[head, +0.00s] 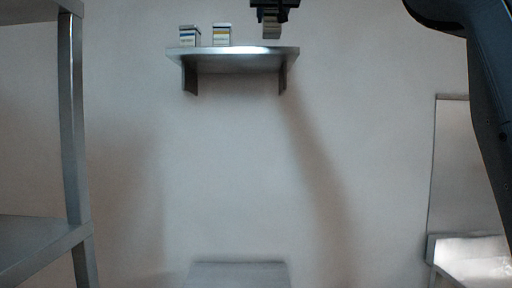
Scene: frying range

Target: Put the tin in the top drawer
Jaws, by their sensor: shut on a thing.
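My gripper (271,16) is at the top edge of the head view, above the right end of the wall shelf. It is shut on a small greyish thing with a pale band, which looks like the tin (271,31). The tin hangs below the fingers, and its upper part is hidden by them. It appears just above the shelf's level in the picture; I cannot tell its distance from the shelf. No drawer front can be made out.
A metal wall shelf (232,60) bears two small striped boxes, one at the left (189,36) and one near its middle (222,35). A grey flat-topped unit (238,275) stands low in the middle. A metal rack (72,120) is at the left. A metal surface (478,262) is at the lower right.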

